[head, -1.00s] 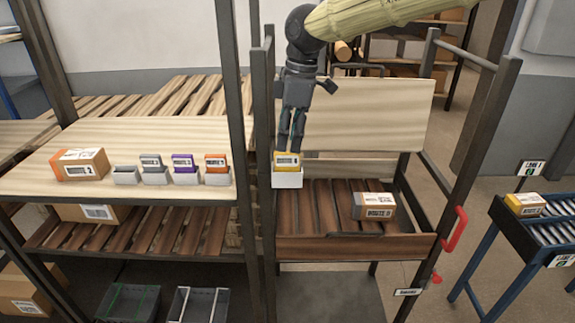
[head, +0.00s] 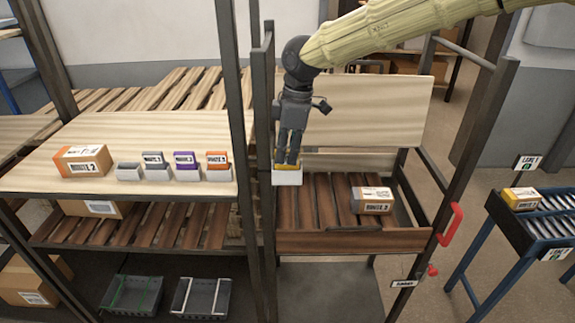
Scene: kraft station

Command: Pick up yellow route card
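The yellow route card (head: 283,168) stands in a white holder (head: 286,179) at the left rear corner of the cart. Only a low yellow strip of the card shows, as the fingers cover most of its front. My gripper (head: 288,163) points down right at the card, with its fingertips at the card's height. I cannot tell whether the fingers are pressed on it or stand apart around it.
Grey, purple and orange cards (head: 186,160) stand in holders on the left shelf, beside a box (head: 82,160). Another box (head: 371,200) lies on the cart's slatted deck. Dark posts (head: 262,120) rise just left of my gripper. A roller conveyor (head: 548,208) stands at right.

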